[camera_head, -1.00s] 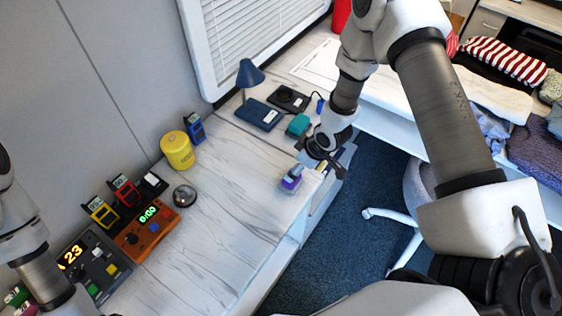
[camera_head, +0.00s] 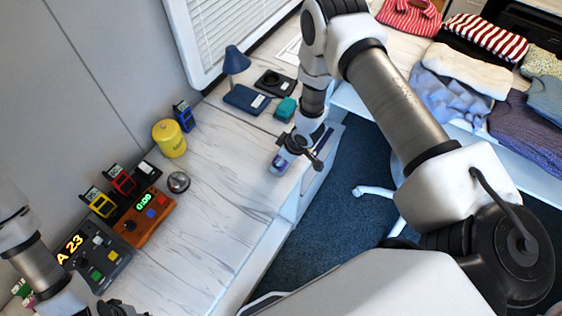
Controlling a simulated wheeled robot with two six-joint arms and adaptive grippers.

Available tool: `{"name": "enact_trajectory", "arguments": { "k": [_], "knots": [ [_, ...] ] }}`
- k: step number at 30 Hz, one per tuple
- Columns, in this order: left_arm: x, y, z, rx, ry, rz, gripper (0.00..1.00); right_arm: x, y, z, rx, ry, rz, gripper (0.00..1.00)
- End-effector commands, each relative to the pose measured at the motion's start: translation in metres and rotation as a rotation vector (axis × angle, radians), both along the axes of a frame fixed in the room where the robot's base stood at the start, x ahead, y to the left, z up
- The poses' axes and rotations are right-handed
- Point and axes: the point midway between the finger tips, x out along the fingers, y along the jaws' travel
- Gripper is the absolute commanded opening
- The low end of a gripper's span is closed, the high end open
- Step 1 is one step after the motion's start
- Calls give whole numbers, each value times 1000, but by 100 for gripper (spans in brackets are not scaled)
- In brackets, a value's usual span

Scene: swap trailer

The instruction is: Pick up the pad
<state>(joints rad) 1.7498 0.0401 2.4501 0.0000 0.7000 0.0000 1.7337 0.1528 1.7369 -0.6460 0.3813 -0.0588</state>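Which item is the pad is not certain. A dark blue flat case with a white label (camera_head: 245,99) lies near the back of the counter. A black flat device with a round disc (camera_head: 276,83) lies behind it, and a teal block (camera_head: 286,108) sits to its right. A small clear and purple object (camera_head: 279,162) stands at the counter's right edge. My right gripper (camera_head: 304,153) is above and against this object in the picture; contact and finger closure are unclear. My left gripper (camera_head: 122,309) shows only partly at the bottom edge.
A blue lamp (camera_head: 236,61) stands behind the case. The middle of the white counter (camera_head: 210,215) is clear. Folded clothes (camera_head: 465,70) lie at right.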

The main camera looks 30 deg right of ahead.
Motion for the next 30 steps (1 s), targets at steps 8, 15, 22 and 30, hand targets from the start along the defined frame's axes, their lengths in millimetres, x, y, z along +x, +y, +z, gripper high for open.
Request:
{"name": "enact_trajectory", "arguments": {
  "k": [8,15,22,30],
  "knots": [
    [0,0,2,0,0,0,40,0,0,2,0,0,0,30],
    [0,0,20,0,0,0,40,0,0,29,0,0,0,29],
    [0,0,46,0,0,0,40,-36,0,44,2,7,-1,29],
    [0,0,82,0,-1,0,40,-114,-1,51,-1,6,-1,29]
  ]
}}
